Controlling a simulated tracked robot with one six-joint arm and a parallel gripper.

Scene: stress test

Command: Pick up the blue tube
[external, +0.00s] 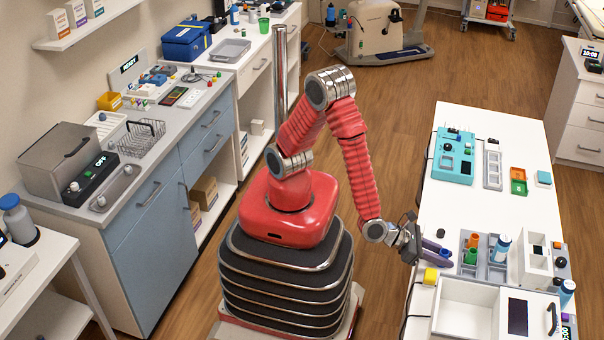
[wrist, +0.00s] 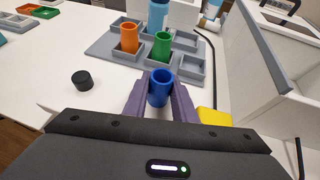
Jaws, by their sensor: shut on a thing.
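The blue tube (wrist: 161,92) stands open end up between the purple fingers of my gripper (wrist: 160,100) in the wrist view. The fingers close on it from both sides. In the external view my gripper (external: 437,252) is low over the near left part of the white table, beside the grey rack. The tube is hard to make out there. The tube's lower end is hidden, so I cannot tell whether it touches the table.
The grey rack (wrist: 103,47) holds an orange tube (wrist: 129,38) and a green tube (wrist: 162,46), with a blue-and-white bottle behind. A black cap (wrist: 82,80) lies left. A yellow block (wrist: 214,117) and a white bin (external: 462,321) are close on the right.

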